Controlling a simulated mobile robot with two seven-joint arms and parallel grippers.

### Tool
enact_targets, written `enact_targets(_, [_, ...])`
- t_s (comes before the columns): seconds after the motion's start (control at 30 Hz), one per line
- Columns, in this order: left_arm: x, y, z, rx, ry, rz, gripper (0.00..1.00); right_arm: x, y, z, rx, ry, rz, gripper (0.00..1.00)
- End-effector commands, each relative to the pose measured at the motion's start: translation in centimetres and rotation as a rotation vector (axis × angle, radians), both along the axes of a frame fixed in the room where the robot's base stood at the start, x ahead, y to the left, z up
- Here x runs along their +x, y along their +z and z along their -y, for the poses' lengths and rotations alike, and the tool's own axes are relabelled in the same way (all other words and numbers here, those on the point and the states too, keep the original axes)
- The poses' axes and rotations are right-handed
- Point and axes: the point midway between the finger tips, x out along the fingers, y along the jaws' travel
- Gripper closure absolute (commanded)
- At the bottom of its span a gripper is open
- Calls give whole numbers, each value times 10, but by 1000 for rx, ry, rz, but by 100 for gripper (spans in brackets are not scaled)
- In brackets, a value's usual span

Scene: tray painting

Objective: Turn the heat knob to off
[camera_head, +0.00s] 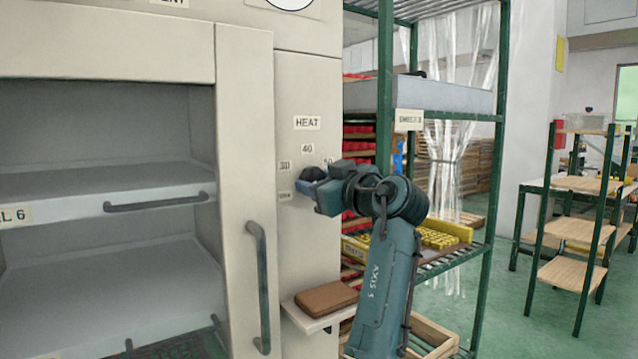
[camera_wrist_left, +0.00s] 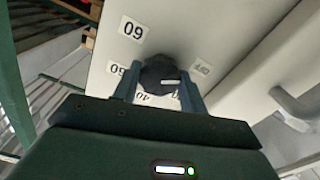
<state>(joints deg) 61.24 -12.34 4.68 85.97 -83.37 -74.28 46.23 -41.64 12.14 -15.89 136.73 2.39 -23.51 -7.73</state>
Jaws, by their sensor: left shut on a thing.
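The dark round heat knob (camera_head: 313,173) is on the cream oven panel below the HEAT label (camera_head: 307,123). In the left wrist view the knob (camera_wrist_left: 157,70) sits between the two fingers of my left gripper (camera_wrist_left: 159,84), which is shut on it. In the head view my left gripper (camera_head: 308,186) meets the panel at the knob and partly hides it. A white mark shows on the knob, towards the side of the 30 and OFF labels; its exact setting I cannot tell. The OFF label (camera_wrist_left: 201,68) is small and upside down there. My right gripper is not in view.
The oven door handle (camera_head: 260,285) stands out left of my arm. A small shelf with a brown block (camera_head: 327,298) is below the knob. A green rack (camera_head: 490,180) with yellow trays stands close behind my arm on the right.

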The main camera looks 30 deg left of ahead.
Motion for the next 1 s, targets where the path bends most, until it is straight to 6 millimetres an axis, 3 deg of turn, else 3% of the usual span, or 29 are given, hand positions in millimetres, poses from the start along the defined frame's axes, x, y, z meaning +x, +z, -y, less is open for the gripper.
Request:
enact_targets(0.07, [0,1,0,0,0,5,81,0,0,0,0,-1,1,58])
enact_targets(0.1, [0,1,0,0,0,5,57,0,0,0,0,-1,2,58])
enact_targets(0.37, [0,1,0,0,-1,2,36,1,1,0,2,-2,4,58])
enact_targets(0.73, [-3,0,10,1,-3,0,36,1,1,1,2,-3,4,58])
enact_targets(1.0, [-25,0,61,-1,-4,2,36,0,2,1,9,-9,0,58])
